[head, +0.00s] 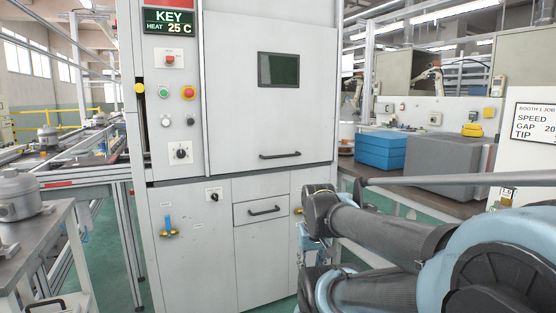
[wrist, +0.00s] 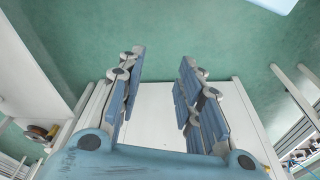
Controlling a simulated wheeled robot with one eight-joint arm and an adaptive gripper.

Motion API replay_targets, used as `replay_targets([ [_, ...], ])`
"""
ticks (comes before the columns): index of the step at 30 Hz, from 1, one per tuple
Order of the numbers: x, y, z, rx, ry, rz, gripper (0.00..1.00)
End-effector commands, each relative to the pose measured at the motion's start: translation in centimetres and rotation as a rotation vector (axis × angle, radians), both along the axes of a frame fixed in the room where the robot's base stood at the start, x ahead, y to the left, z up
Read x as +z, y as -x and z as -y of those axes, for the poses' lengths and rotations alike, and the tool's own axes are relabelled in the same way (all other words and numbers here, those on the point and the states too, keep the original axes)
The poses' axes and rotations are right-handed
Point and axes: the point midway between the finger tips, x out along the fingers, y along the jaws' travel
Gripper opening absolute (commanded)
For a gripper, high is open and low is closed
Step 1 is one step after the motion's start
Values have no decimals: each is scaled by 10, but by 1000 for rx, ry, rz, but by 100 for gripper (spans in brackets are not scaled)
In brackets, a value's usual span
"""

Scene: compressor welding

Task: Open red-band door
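I see no door with a clear red band in either view. The grey-white cabinet (head: 220,170) in the head view has a large upper door (head: 230,110) with a dark window (head: 278,69) and a black bar handle (head: 280,155); it looks shut. Below are a small front (head: 262,200) with its own black handle (head: 264,210) and plain lower panels, also shut. In the wrist view my gripper (wrist: 163,57) is open, with its blue-padded fingers apart and nothing between them. A white panel (wrist: 160,115) lies beyond the fingers. In the head view my arm largely hides the gripper.
The cabinet carries a display (head: 168,22) reading KEY, HEAT 25 C, several buttons and a black knob (head: 180,152). A blue-handled valve (head: 168,228) is on its lower left. A bench with blue boxes (head: 380,150) stands right; a metal table (head: 50,235) stands left. Green floor shows between.

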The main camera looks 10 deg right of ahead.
Motion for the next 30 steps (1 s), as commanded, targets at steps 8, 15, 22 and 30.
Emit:
replay_targets([
  [8,7,4,-3,-10,-20,23,33],
  [15,41,-58,-36,-118,-217,131,33],
  [22,100,-154,-58,-306,-505,295,33],
  [30,172,-269,-42,-562,-837,481,33],
])
